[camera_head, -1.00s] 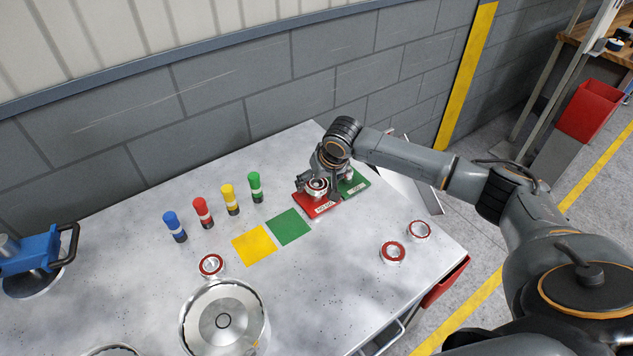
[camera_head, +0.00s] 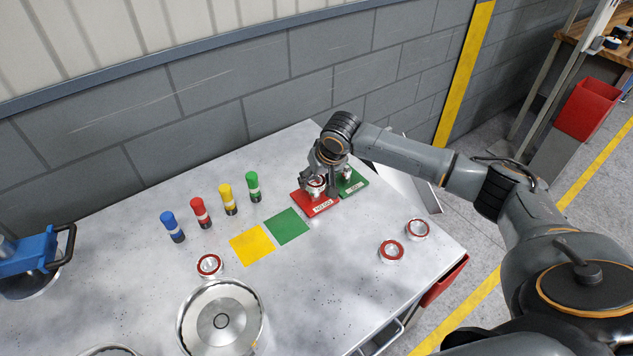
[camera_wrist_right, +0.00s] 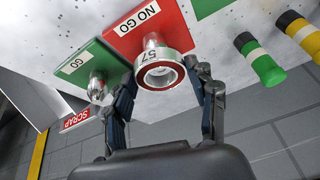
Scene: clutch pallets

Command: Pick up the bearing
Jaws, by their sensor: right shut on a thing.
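The bearing (camera_wrist_right: 180,62), a silver ring with a red inner band and a "57" mark, is held between the fingers of my right gripper (camera_wrist_right: 163,76). It sits at the silver post of the red NO GO plate (camera_wrist_right: 122,42); I cannot tell how far it is around the post. In the head view the right gripper (camera_head: 319,183) is over the red plate (camera_head: 323,206), with the bearing (camera_head: 315,188) partly hidden. The green GO plate (camera_head: 355,184) with its own post is right beside it. My left gripper is not in view.
Two red-ringed bearings (camera_head: 391,251) lie at the table's right, another (camera_head: 209,265) at left centre. Several coloured cylinders (camera_head: 228,199) stand left of the plates. Yellow (camera_head: 252,244) and green (camera_head: 287,226) squares lie bare. A round metal housing (camera_head: 221,318) stands in front.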

